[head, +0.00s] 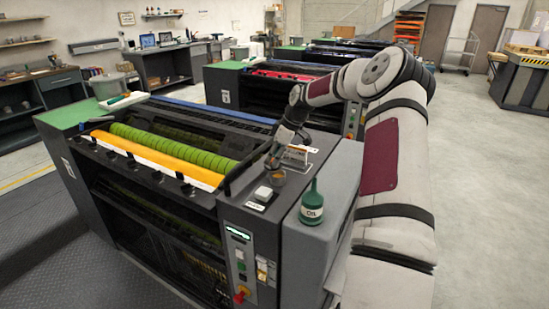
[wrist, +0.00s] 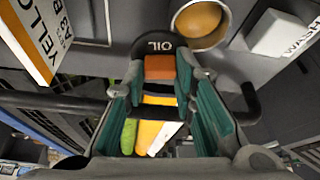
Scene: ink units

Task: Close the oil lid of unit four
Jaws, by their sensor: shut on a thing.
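The ink unit (head: 335,170) with yellow and green rollers stands directly in front; I cannot read its number. On its right-hand top a round oil opening (head: 277,179) is uncovered, and in the wrist view amber oil shows inside the opening (wrist: 200,24). A dark lid marked OIL (wrist: 160,43) with an orange tab (wrist: 160,67) is beside the opening, not over it. My gripper (wrist: 162,80) is shut on the lid's tab, with a teal-padded finger on each side. In the head view my gripper (head: 276,155) is just behind the opening and hides the lid.
A green oil bottle (head: 312,205) stands near the unit's front right corner. A white block (head: 264,193) is beside the opening; it also shows in the wrist view (wrist: 283,35). A yellow-edged sign (wrist: 38,35) stands close to my gripper. More units (head: 265,85) stand behind.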

